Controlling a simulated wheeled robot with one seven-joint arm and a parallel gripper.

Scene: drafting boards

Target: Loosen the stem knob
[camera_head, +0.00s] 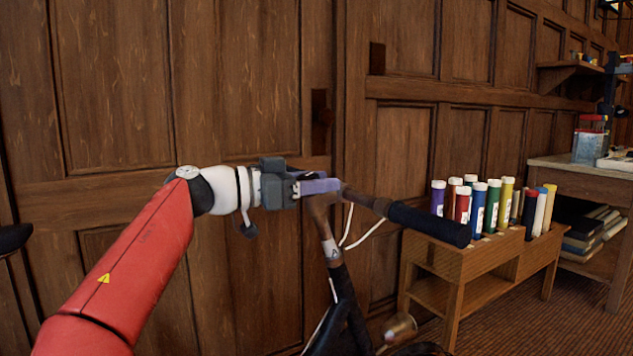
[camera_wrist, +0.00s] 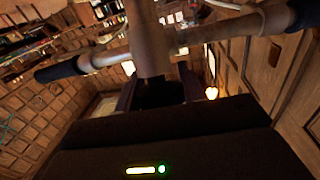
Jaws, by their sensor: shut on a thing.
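A bicycle-like frame with a brown handlebar (camera_head: 361,201) and a black grip (camera_head: 430,224) stands in front of me. Its upright stem (camera_head: 331,251) runs down below the bar. My gripper (camera_head: 320,186) is at the top of the stem, its purple fingers closed there from the left. The stem knob itself is hidden between the fingers. In the wrist view, the stem (camera_wrist: 150,38) rises just beyond my dark fingers, with the bar and its black grip (camera_wrist: 58,72) to the left.
A wooden rack (camera_head: 462,270) with several coloured tubes stands right of the handlebar. A side table (camera_head: 590,170) with a clear container is farther right. A panelled wooden wall (camera_head: 110,90) is close behind. Thin white cables (camera_head: 362,235) hang near the stem.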

